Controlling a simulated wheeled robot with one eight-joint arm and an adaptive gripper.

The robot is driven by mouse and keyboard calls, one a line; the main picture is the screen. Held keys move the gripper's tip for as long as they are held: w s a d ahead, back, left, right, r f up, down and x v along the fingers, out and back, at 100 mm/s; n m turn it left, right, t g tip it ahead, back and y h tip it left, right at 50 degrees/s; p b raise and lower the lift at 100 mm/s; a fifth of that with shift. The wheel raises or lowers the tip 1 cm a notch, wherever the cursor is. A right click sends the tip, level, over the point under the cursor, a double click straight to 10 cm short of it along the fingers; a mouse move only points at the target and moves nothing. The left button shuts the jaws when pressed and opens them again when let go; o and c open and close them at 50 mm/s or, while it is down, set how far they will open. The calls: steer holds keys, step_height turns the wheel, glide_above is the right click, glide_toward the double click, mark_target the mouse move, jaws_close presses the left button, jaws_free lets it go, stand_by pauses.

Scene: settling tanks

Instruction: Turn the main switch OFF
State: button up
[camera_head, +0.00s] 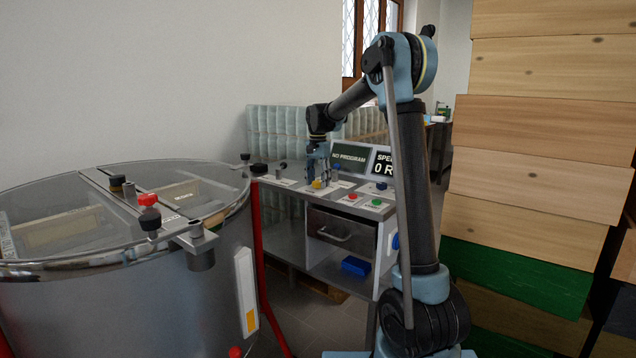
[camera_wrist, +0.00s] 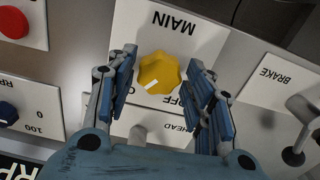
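The main switch is a yellow lobed knob (camera_wrist: 160,72) on a white plate marked MAIN, upside down in the wrist view. Its white pointer line points toward the lower left there. The letters at the lower right read OFF, partly covered by a finger; those at the lower left are mostly hidden. My gripper (camera_wrist: 161,75) is open, one finger on each side of the knob, with small gaps seeming to show. In the head view my gripper (camera_head: 318,166) points down over the yellow knob (camera_head: 317,184) on the control panel.
A BRAKE lever (camera_wrist: 301,120) stands to the right in the wrist view, and a red button (camera_wrist: 12,22) and blue dial (camera_wrist: 7,113) to the left. A steel drum (camera_head: 140,290) is left of the panel. Stacked wooden boxes (camera_head: 540,130) stand at right.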

steer(key=c, duration=0.5)
steer(key=shift+n, duration=0.4)
steer(key=n, duration=0.6)
steer(key=shift+n, duration=0.3)
steer(key=n, duration=0.6)
steer(key=shift+d, duration=0.1)
steer(key=shift+n, duration=0.3)
